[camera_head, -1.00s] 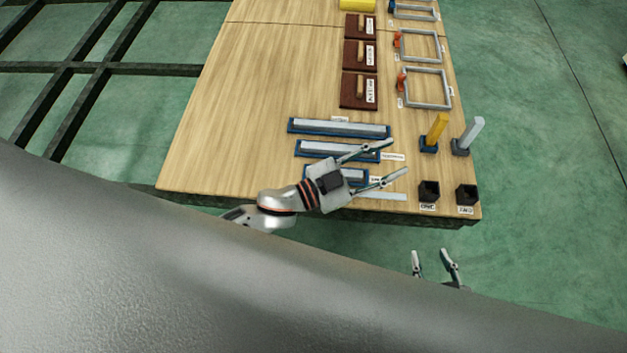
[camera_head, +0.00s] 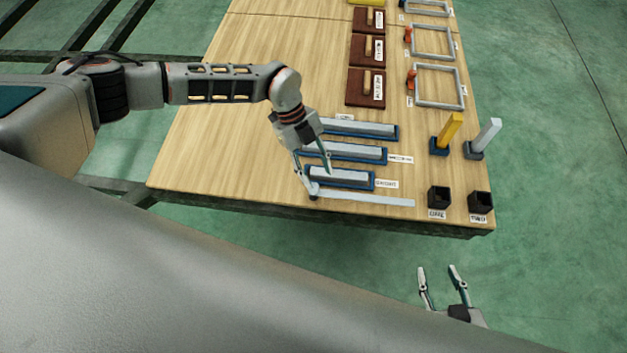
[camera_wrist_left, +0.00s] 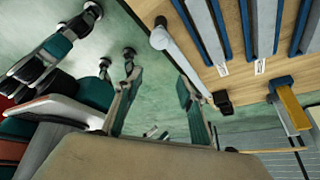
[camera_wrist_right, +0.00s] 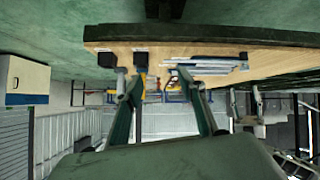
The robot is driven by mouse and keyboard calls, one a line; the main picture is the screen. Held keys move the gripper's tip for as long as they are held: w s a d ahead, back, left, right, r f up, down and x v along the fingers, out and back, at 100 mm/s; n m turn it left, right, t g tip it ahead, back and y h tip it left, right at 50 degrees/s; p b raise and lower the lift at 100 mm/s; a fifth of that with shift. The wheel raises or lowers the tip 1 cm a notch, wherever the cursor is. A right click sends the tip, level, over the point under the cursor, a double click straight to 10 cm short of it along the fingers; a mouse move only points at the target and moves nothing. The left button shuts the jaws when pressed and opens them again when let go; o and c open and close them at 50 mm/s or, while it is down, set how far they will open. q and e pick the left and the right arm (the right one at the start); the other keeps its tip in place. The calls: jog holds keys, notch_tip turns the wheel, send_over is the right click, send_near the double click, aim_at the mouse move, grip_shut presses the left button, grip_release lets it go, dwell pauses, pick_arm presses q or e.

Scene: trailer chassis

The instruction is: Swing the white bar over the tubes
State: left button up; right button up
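The white bar (camera_head: 365,199) lies along the table's near edge, in front of the tubes, its left end at a small dark pivot. The bar also shows in the left wrist view (camera_wrist_left: 182,57). Pale tubes lie in blue holders: a near tube (camera_head: 341,178), a middle tube (camera_head: 355,153) and a far tube (camera_head: 365,129). My left gripper (camera_head: 320,180) is open over the left ends of the near holders, one finger close to the bar's pivot end; contact cannot be told. My right gripper (camera_head: 437,268) is open and empty, off the table's front edge.
Two black square cups (camera_head: 439,197) (camera_head: 481,202) stand at the near right corner. Behind them stand an upright yellow post (camera_head: 450,130) and a grey post (camera_head: 487,135). Brown blocks (camera_head: 366,87) and grey frames (camera_head: 439,87) lie further back. The table's left side is bare wood.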

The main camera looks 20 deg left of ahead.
pick_arm(q)
jog(key=shift+y, duration=0.5)
jog(key=f, duration=0.2)
jog(key=f+b, duration=0.1)
jog(key=f, duration=0.2)
jog(key=a+f+b, duration=0.1)
jog(key=f, duration=0.1)
jog(key=shift+a+f, duration=0.1)
jog(key=shift+f, duration=0.2)
jog(key=shift+r, duration=0.1)
grip_shut()
